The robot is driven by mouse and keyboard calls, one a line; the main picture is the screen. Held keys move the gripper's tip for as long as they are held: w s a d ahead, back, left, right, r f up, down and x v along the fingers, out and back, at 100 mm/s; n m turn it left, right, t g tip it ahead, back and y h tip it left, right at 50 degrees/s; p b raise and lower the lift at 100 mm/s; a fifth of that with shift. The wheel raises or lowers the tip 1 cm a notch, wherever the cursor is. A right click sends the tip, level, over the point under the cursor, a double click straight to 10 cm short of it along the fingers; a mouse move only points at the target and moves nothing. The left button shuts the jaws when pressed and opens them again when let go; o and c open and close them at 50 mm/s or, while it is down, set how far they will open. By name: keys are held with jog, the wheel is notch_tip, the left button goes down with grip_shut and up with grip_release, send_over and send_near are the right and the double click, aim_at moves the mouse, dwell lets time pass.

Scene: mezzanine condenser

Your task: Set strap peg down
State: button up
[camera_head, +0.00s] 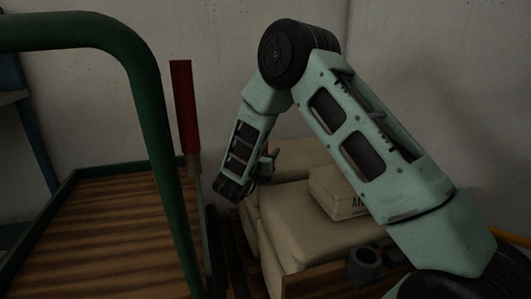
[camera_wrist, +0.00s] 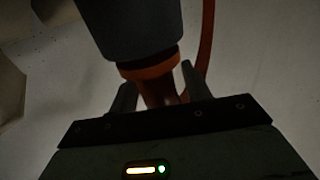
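In the wrist view, a dark grey cylinder with an orange collar and narrower orange-brown stem, which I take as the strap peg (camera_wrist: 145,35), stands between the fingers of my gripper (camera_wrist: 158,92). The fingers appear closed on the stem; the contact itself is dim. In the head view, my gripper (camera_head: 266,168) is small and dark beside the pale sacks, at the end of my bent arm. The peg cannot be made out there.
A green tubular rail (camera_head: 150,85) and wood-decked cart (camera_head: 100,235) fill the left. A red upright bar (camera_head: 184,105) stands beside the rail. Pale sacks (camera_head: 310,235) are stacked at centre, with a dark ring-shaped part (camera_head: 364,262) in front. A red-orange curved strip (camera_wrist: 207,45) runs behind the peg.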

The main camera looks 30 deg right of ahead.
jog(key=shift+r, duration=0.2)
jog(key=p+v, duration=0.4)
jog(key=v, duration=0.8)
jog(key=shift+f, duration=0.1)
